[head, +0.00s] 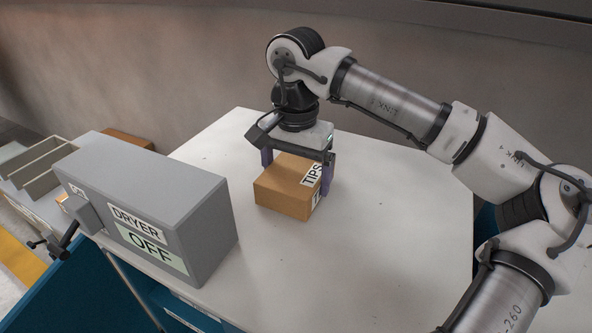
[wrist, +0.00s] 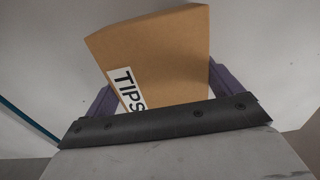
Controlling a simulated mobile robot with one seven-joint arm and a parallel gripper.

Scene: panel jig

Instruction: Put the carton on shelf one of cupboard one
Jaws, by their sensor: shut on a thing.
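The carton (head: 282,198) is a brown cardboard box with white labels reading TIPS. In the head view it is at the white table top, between the purple fingers of my gripper (head: 297,172). My gripper points down and is shut on the carton, one finger on each side. I cannot tell whether the carton rests on the table or is slightly above it. In the wrist view the carton (wrist: 165,55) sits between the two purple fingers (wrist: 158,92), turned a little, with part of its label hidden by the dark gripper bar. I cannot identify cupboard one or its shelf one.
A grey box labelled DRYER OFF (head: 150,205) stands left of the carton. The white table top (head: 400,235) is clear to the right. Grey trays (head: 45,165) stand at the far left. Blue panels (head: 75,290) show below the table's front edge. A wall runs behind.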

